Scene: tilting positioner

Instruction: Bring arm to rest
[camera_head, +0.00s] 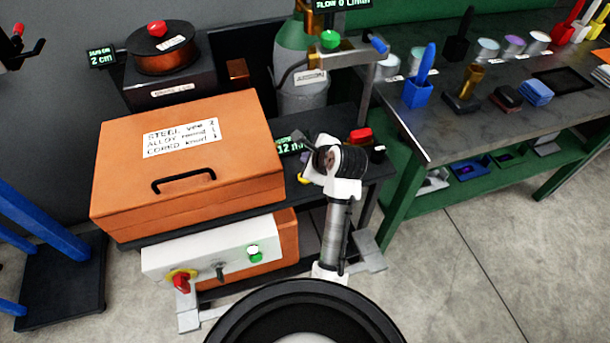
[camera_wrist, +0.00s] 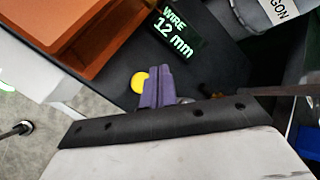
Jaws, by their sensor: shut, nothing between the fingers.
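My gripper (camera_head: 303,158) is at the end of my arm, in front of the dark cart shelf right of the orange case. In the wrist view its two purple fingers (camera_wrist: 154,88) are together with nothing between them. Beyond them lies the dark shelf (camera_wrist: 215,65), with a yellow round part (camera_wrist: 139,82) just left of the fingers in the picture. A green-lettered WIRE display (camera_wrist: 177,32) stands close by. In the head view my wrist hides part of the shelf. I cannot tell how far the fingertips are above it.
A closed orange case (camera_head: 240,130) stands left of my arm, above a white control panel (camera_head: 215,252) with a red knob. A gas cylinder (camera_head: 297,100) is behind. A green-framed bench (camera_head: 440,120) holding several tools is at right. Floor at lower right is clear.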

